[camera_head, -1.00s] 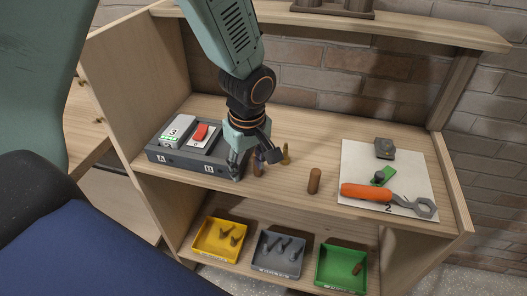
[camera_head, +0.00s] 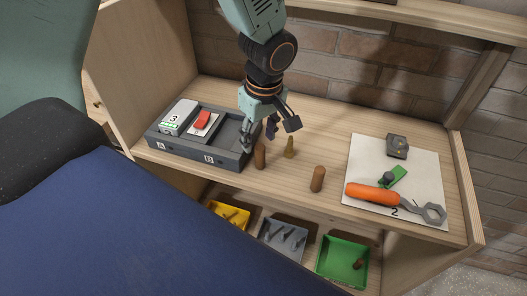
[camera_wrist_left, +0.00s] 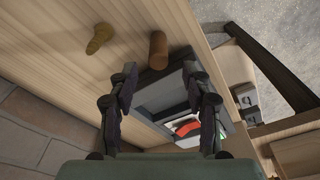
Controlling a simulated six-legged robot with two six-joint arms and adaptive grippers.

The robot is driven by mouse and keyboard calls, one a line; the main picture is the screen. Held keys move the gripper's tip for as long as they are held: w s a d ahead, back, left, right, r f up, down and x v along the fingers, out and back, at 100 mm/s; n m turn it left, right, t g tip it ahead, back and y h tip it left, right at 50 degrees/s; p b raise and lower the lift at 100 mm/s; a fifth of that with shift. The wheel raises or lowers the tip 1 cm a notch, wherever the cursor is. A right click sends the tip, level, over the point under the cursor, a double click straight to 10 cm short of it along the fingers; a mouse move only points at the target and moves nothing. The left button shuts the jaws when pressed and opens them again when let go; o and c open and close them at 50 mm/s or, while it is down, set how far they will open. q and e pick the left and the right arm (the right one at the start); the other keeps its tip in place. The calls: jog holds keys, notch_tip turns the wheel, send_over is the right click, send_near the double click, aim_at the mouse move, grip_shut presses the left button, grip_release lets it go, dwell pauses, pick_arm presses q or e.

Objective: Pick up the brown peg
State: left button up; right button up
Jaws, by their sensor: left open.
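A brown cylindrical peg (camera_head: 260,156) stands upright on the wooden shelf, just right of the grey tray. My left gripper (camera_head: 260,138) is open and empty, close behind and above this peg. In the left wrist view the brown peg (camera_wrist_left: 158,51) lies just beyond the open fingers (camera_wrist_left: 160,82), between their lines and apart from them. A second brown cylindrical peg (camera_head: 317,179) stands further right, near the shelf's front edge. A tan, waisted peg (camera_head: 289,148) stands between the two; it also shows in the left wrist view (camera_wrist_left: 100,38). My right gripper is not in view.
The dark grey tray (camera_head: 228,160) holds a grey box marked 3 and a red-switch block (camera_head: 203,121). A white board (camera_head: 420,165) at right carries an orange-handled wrench (camera_head: 373,195). Yellow, grey and green bins (camera_head: 342,257) sit below. A brick wall stands behind.

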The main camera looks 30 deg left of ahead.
aim_at(259, 157)
pick_arm(q)
jog(key=f, duration=0.5)
jog(key=f+b, duration=0.1)
jog(key=f, duration=0.1)
jog(key=shift+w+a+f, duration=0.15)
jog(key=shift+a+f, duration=0.1)
jog(key=shift+f, duration=0.1)
jog(key=shift+d, duration=0.1)
jog(key=shift+c, duration=0.4)
jog(key=c, duration=0.9)
notch_tip(259, 157, up, 10)
jog(key=shift+p, duration=0.75)
